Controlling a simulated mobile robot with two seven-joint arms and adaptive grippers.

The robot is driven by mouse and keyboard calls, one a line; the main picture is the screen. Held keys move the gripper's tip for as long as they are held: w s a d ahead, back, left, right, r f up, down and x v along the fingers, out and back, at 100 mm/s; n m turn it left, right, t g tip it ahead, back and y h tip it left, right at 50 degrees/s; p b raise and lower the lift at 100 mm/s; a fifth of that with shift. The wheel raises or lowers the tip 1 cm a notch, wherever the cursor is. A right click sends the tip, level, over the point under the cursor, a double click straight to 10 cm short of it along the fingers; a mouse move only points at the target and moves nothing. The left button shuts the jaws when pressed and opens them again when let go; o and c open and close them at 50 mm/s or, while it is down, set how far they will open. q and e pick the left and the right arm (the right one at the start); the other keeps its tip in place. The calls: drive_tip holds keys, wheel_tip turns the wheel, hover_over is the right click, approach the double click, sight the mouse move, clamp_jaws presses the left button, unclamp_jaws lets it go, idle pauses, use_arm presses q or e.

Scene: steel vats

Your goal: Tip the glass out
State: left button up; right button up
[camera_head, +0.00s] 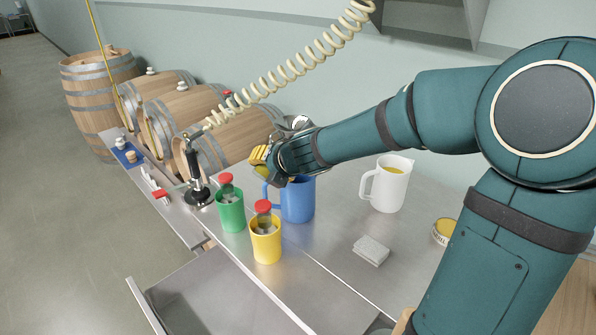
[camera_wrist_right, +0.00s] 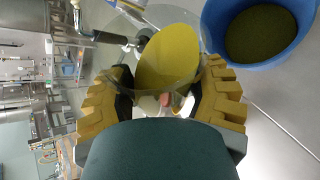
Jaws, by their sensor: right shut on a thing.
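My right gripper (camera_head: 260,158) reaches in from the right, above the blue jug (camera_head: 298,203). In the right wrist view, the gripper (camera_wrist_right: 166,90) is shut around a clear glass (camera_wrist_right: 190,28) between its yellow fingers. Yellow liquid (camera_wrist_right: 167,55) shows in the glass. The blue jug (camera_wrist_right: 212,38) is just beside the glass there, with dark greenish liquid (camera_wrist_right: 262,35) inside. In the head view, the glass is mostly hidden by my gripper and hard to make out. My left gripper is out of view.
Green (camera_head: 230,212) and yellow (camera_head: 265,245) cups with red-topped items stand near the blue jug. A white jug (camera_head: 388,187), sponge (camera_head: 371,250) and yellow-topped tin (camera_head: 443,231) are to the right. A tap (camera_head: 194,165) and barrels (camera_head: 185,110) stand behind. An open drawer (camera_head: 215,295) juts out in front.

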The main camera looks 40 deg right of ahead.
drive_tip(key=shift+f+m+y, duration=0.3)
drive_tip(key=shift+m+y, duration=0.2)
drive_tip(key=shift+y, duration=0.1)
idle(0.6)
drive_tip(key=shift+w+r+m+y+p, duration=0.1)
drive_tip(key=shift+r+m+y+p, duration=0.35)
drive_tip(key=shift+y, duration=0.25)
idle(0.9)
drive_tip(key=shift+r+m+y+p, duration=0.35)
drive_tip(key=shift+r+y, duration=0.05)
drive_tip(key=shift+y, duration=0.1)
idle(1.1)
drive_tip(key=shift+d+r+m+y+p, duration=0.45)
drive_tip(key=shift+d+p, duration=0.2)
drive_tip(key=shift+p, duration=0.25)
drive_tip(key=shift+d, duration=0.1)
idle(0.4)
drive_tip(key=shift+d+f+m+y+p, duration=0.15)
drive_tip(key=shift+f+m+y+p, duration=0.1)
drive_tip(key=shift+y+p, duration=0.2)
drive_tip(key=shift+t, duration=0.3)
idle(0.4)
drive_tip(key=shift+f+y, duration=0.1)
drive_tip(key=shift+y, duration=0.2)
